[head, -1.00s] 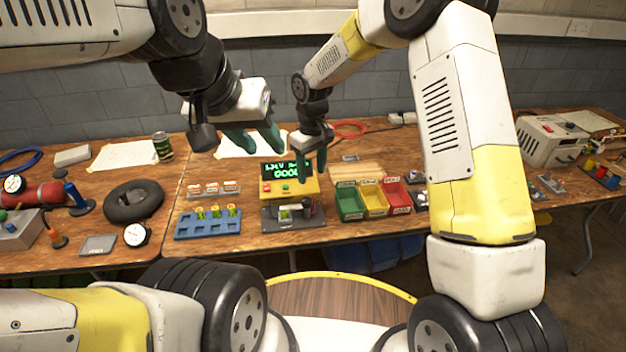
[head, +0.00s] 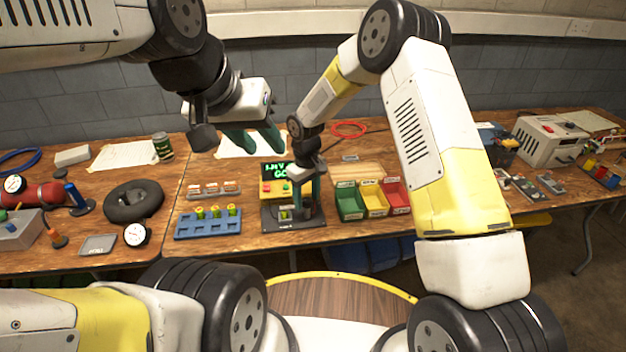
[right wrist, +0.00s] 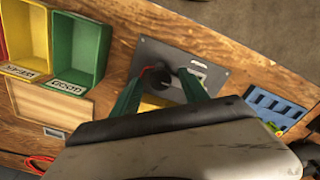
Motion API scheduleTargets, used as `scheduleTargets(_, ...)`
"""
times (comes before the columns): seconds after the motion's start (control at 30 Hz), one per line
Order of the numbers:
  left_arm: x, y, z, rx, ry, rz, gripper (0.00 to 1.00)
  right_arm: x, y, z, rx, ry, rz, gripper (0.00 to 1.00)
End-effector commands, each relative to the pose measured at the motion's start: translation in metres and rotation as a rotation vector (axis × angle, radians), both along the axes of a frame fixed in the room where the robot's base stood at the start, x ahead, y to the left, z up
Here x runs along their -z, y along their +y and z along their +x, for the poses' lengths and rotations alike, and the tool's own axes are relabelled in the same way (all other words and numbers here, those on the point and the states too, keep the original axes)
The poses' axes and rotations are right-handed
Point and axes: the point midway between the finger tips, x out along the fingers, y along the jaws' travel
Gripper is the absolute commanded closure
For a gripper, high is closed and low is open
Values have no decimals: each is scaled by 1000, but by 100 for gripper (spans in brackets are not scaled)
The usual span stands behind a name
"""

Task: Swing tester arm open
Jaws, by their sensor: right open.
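The tester stands on the table as a yellow box (head: 272,190) with a lit green display (head: 276,170), partly covered by my right gripper. Its grey base plate (head: 280,225) lies in front and also shows in the right wrist view (right wrist: 215,72). My right gripper (head: 305,210) is open, its green fingers pointing down over the plate's right part. In the right wrist view its fingertips (right wrist: 163,84) stand either side of a dark round part (right wrist: 158,78) with red beside it, apparently the tester arm. Contact is unclear. My left gripper (head: 254,142) is open and empty, above the table behind the tester.
A blue tray (head: 190,232) with several yellow-green cells stands left of the tester. Green (head: 350,208), yellow (head: 376,205) and red (head: 399,202) bins stand close on the right. A black ring (head: 134,215) and a gauge (head: 136,235) lie further left.

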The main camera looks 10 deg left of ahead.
Motion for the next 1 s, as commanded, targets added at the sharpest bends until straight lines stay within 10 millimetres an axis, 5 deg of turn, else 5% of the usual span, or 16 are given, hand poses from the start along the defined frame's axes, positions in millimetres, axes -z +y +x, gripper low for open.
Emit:
scheduleTargets(0.07,0,0,0,0,0,0,64,0,0,0,0,0,0,48)
scheduleTargets(0.33,0,0,0,0,0,0,64,0,0,0,0,0,0,99)
scheduleTargets(1.0,0,0,0,0,0,0,64,-1,0,0,0,0,0,100)
